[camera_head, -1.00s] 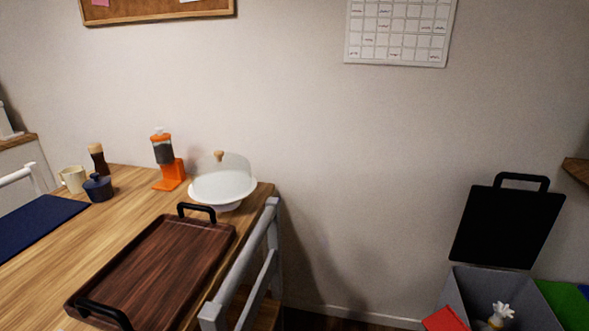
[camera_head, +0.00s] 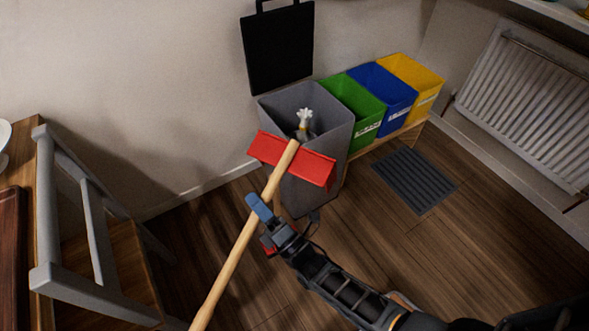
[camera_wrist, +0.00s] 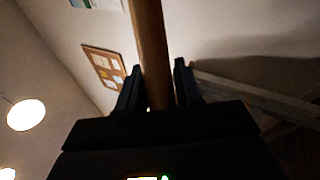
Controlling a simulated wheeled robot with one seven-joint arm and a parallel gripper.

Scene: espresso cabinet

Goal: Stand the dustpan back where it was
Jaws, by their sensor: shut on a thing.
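The dustpan is a red pan (camera_head: 314,166) on a long pale wooden handle (camera_head: 228,273). The pan is at the upper end, in front of the grey bin, and the handle slants down to the lower left, out of the picture. My gripper (camera_head: 263,224) is shut on the handle below the pan. In the wrist view the handle (camera_wrist: 151,50) runs up between the two dark fingers (camera_wrist: 156,90). I cannot tell whether the pan touches the bin.
The open grey bin (camera_head: 335,135) holds a white-topped object (camera_head: 304,117). Green (camera_head: 350,110), blue (camera_head: 380,92) and yellow (camera_head: 412,82) bins stand to its right. A dark floor mat (camera_head: 414,179) lies before them. A grey chair (camera_head: 90,215) stands at left. Floor between is clear.

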